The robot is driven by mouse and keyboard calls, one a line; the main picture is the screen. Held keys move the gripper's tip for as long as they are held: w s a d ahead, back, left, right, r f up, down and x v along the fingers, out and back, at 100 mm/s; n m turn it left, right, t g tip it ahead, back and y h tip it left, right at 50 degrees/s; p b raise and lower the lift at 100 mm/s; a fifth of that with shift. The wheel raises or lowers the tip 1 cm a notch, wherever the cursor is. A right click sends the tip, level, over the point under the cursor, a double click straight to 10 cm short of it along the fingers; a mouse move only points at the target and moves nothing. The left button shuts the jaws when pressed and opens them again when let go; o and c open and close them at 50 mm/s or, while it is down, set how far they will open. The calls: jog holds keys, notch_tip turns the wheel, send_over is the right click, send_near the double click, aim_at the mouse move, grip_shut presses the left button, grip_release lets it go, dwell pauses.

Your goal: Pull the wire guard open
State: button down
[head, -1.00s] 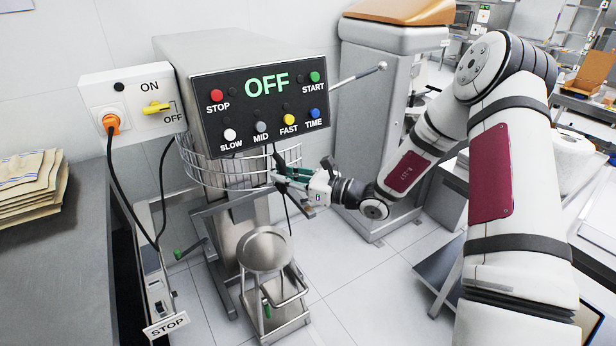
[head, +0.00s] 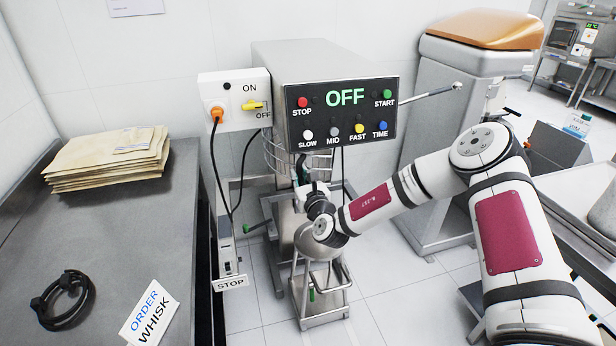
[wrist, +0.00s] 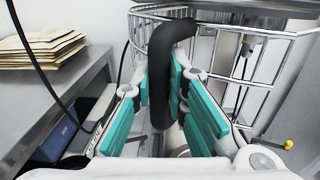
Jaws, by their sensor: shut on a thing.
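The wire guard (head: 275,156) of the mixer is a shiny ring of bars below the control panel (head: 343,115). It also shows in the wrist view (wrist: 283,62), on the right and behind the handle. The guard's black curved handle (wrist: 160,75) stands upright between my teal finger pads. My gripper (head: 303,172) is below the left part of the panel. It is shut on the handle in the wrist view (wrist: 168,98). My wrist hides part of the guard in the head view.
A switch box (head: 234,98) with an orange plug and hanging cable is left of the mixer. A steel table (head: 150,215) with paper sacks (head: 105,160), a black coil (head: 63,300) and a sign is at left. A small trolley (head: 322,300) stands below my gripper.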

jog(key=shift+w+a+r+h, duration=0.15)
jog(key=shift+a+h, duration=0.1)
jog(key=shift+h, duration=0.05)
jog(key=c, duration=1.6)
grip_release()
jog(key=shift+o, duration=0.2)
jog(key=shift+s+d, duration=0.1)
jog(key=shift+s, duration=0.3)
jog(key=v, duration=1.1)
jog(key=shift+s+d, duration=0.1)
